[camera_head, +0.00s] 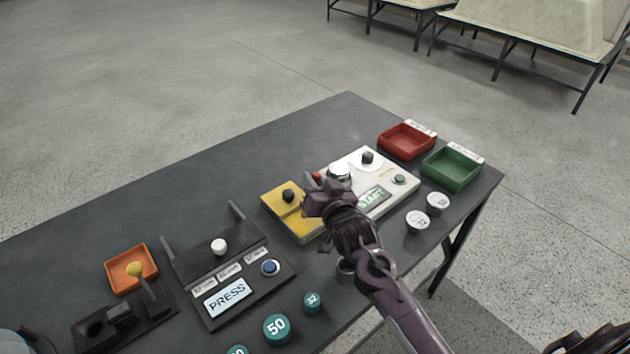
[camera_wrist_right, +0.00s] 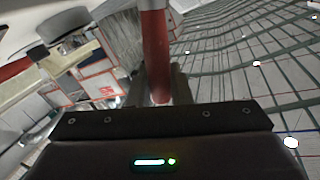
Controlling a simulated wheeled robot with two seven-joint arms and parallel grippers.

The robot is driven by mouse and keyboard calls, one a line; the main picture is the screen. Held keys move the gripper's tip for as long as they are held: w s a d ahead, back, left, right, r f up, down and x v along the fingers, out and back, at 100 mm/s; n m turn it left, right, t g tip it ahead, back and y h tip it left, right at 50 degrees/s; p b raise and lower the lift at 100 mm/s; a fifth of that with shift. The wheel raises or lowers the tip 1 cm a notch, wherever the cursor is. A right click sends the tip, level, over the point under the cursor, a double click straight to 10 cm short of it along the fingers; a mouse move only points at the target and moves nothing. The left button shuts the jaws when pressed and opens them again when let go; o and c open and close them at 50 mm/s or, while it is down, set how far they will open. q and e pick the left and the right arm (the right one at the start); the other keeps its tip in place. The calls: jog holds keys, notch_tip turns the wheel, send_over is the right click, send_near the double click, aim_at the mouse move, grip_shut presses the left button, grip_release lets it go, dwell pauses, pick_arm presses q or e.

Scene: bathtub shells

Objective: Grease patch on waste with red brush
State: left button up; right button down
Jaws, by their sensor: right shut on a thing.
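My right gripper (camera_head: 322,196) is over the table, above the yellow box and the edge of the white START panel. The right wrist view shows it shut on a red rod-like handle (camera_wrist_right: 156,48), taken to be the red brush. Grey bristle-like strands (camera_wrist_right: 122,42) show beside the handle. In the head view only a small red bit (camera_head: 316,177) shows by the gripper; the rest is hidden. I cannot make out a grease patch, and no label clearly reads waste. My left gripper is not in view.
The dark table (camera_head: 130,215) holds a white START panel (camera_head: 378,204), yellow box (camera_head: 272,200), black PRESS unit (camera_head: 190,268), orange tray (camera_head: 112,268), red tray (camera_head: 392,148) and green tray (camera_head: 437,178). Several round weights stand near the front edge. The far left tabletop is clear.

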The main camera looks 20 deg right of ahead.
jog(key=shift+f+b, duration=0.35)
jog(key=shift+f, duration=0.3)
dwell(1.1)
notch_tip(320, 180, up, 7)
jog(key=p, duration=0.7)
jog(key=shift+r, duration=0.1)
jog(key=shift+s, duration=0.1)
dwell(0.5)
